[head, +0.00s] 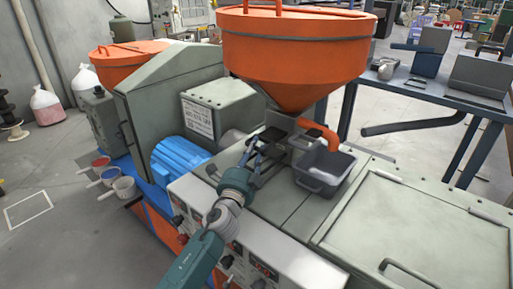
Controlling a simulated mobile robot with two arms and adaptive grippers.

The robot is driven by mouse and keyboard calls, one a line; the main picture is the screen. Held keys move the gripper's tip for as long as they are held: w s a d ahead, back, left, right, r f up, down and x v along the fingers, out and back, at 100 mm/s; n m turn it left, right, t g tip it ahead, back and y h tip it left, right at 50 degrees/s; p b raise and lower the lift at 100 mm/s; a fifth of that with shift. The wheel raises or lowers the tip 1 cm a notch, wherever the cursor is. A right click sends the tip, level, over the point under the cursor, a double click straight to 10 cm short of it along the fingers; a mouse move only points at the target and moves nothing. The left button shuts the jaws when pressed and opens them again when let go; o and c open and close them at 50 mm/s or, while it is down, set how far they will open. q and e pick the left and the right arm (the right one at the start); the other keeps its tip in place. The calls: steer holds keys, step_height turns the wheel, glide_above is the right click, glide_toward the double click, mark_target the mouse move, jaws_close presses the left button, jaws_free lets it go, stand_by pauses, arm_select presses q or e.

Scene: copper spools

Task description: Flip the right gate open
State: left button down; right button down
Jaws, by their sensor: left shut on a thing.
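My left gripper (252,158) reaches up from the bottom of the head view to the machine top, below the orange hopper (295,60). Its fingers are shut on a small dark piece (270,137) under the hopper's outlet. The fingers partly cover this piece, and I cannot tell for sure whether it is the right gate. A grey plate (303,142) stands just to the right of it, beside the orange spout (320,136). My right gripper is not in view.
A grey bin (326,172) stands under the spout, close to the right of the gripper. A blue motor (180,157) and a grey box with a label (215,108) are to the left. A flat lid with a handle (415,235) lies at the right.

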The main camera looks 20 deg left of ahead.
arm_select(q)
steer(key=c, duration=1.7)
jaws_free()
steer(key=shift+o, duration=0.6)
steer(key=shift+s+r, duration=0.15)
steer(key=shift+s, duration=0.1)
steer(key=s+f, duration=0.2)
steer(key=s, duration=0.9)
steer(key=shift+s+d, duration=0.3)
steer(key=shift+s, duration=0.1)
